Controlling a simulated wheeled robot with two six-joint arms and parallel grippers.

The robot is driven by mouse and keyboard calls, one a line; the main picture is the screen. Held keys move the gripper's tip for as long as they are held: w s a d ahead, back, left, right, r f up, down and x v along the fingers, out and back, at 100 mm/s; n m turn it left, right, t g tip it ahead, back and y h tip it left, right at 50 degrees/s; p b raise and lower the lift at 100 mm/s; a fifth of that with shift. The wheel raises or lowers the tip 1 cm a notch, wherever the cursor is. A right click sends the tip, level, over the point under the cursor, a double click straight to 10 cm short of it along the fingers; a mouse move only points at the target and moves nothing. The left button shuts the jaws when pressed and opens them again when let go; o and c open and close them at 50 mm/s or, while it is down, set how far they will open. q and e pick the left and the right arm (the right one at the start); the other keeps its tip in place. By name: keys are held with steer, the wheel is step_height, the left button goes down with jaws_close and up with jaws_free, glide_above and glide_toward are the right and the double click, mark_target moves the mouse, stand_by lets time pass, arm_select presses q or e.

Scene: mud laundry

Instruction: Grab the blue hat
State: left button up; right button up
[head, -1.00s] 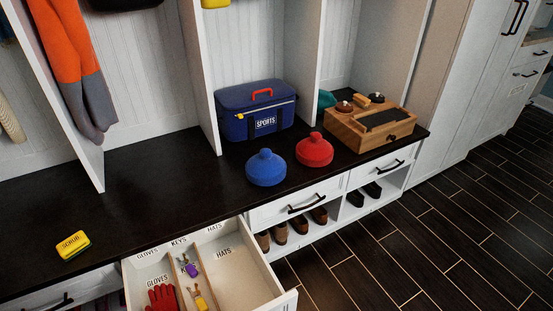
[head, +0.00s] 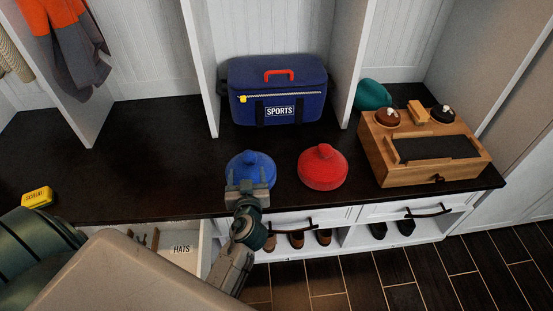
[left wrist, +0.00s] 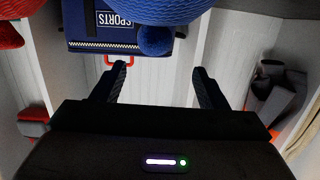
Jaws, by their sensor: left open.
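The blue hat (head: 249,164), a knitted hat with a pompom, sits on the dark bench top in front of the sports bag. Its front lower part is hidden by my left gripper (head: 247,190). The gripper is in front of the hat, open and empty; I cannot tell whether it touches the hat. In the left wrist view, which looks upside down, the blue hat (left wrist: 155,12) fills the top middle, beyond the spread fingers of my left gripper (left wrist: 162,80). My right gripper is not in view.
A red hat (head: 322,168) sits close to the right. Behind stands a blue sports bag (head: 277,92); a wooden box (head: 424,150) is at the right. A yellow scrub sponge (head: 38,197) is at the left. An open drawer (head: 182,252) labelled HATS is below the bench.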

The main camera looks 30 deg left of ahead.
mark_target(249, 148)
arm_select(q)
steer(key=shift+w+d, duration=0.1)
steer(key=shift+w, duration=0.95)
steer(key=x, duration=0.3)
steer(key=shift+w+a+p, duration=0.2)
steer(key=shift+a+p, duration=0.1)
steer(key=shift+p, duration=0.05)
steer(key=shift+w+a, duration=0.3)
steer(key=shift+w, duration=0.2)
steer(key=p+x, duration=0.1)
steer(key=x, duration=0.3)
steer(key=shift+w+a, duration=0.25)
steer(key=shift+a, duration=0.05)
steer(key=c, duration=1.3)
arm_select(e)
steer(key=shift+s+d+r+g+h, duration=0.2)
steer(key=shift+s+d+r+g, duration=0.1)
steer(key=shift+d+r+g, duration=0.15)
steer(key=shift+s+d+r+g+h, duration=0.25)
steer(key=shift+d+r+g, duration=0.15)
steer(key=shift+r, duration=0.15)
